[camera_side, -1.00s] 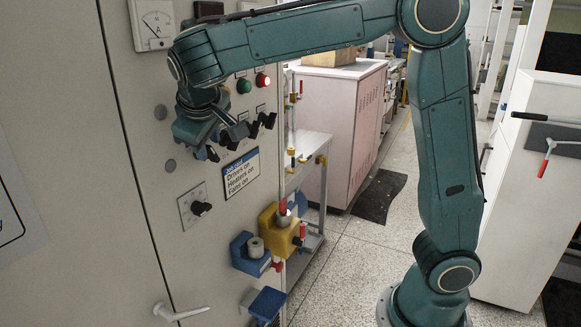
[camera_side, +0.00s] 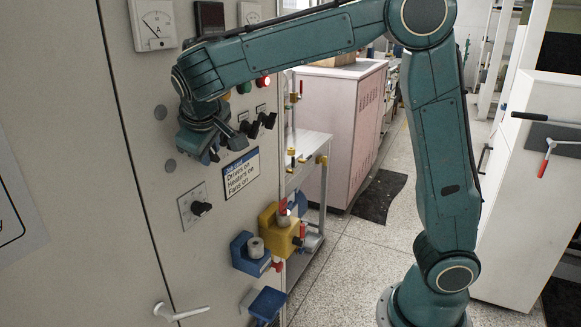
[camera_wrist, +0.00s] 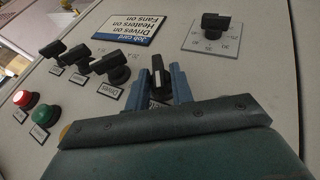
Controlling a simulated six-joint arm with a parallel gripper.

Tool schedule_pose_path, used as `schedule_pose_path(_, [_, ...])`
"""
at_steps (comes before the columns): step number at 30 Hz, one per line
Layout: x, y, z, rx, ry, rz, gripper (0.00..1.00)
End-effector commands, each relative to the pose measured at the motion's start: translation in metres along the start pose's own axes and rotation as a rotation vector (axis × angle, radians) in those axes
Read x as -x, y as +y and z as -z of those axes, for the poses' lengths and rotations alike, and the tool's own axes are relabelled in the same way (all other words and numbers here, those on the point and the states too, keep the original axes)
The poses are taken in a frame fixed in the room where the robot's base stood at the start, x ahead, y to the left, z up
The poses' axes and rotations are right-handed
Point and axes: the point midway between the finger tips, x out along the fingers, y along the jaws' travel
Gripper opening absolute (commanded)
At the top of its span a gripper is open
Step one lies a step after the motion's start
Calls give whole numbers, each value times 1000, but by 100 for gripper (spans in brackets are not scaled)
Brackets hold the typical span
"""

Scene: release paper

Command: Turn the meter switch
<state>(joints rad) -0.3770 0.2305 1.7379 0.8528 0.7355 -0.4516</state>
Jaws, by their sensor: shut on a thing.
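In the wrist view, my gripper (camera_wrist: 159,86) has its two blue fingers on either side of a black rotary switch (camera_wrist: 158,72) on the grey panel, shut on its handle. That handle points nearly straight up in the picture, while the three neighbouring switches slant. A label beneath it is mostly hidden by the fingers, so I cannot read it. In the side view, my gripper (camera_side: 212,155) is against the panel, left of the row of black switches, and hides the held switch.
Three black switches (camera_wrist: 113,66) stand close beside the fingers. A job card (camera_wrist: 129,28) reads drives, heaters and fans on. A dial selector (camera_wrist: 214,28) is near it. Needle meters (camera_side: 155,24) sit above my arm; blue and yellow holders (camera_side: 281,229) project below.

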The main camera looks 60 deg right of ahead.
Motion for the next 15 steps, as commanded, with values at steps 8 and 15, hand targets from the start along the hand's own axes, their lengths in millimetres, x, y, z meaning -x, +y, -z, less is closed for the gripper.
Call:
schedule_pose_path(8, [0,-3,0,38,1,-86,0])
schedule_pose_path(15, [-1,-5,0,90,1,-209,0])
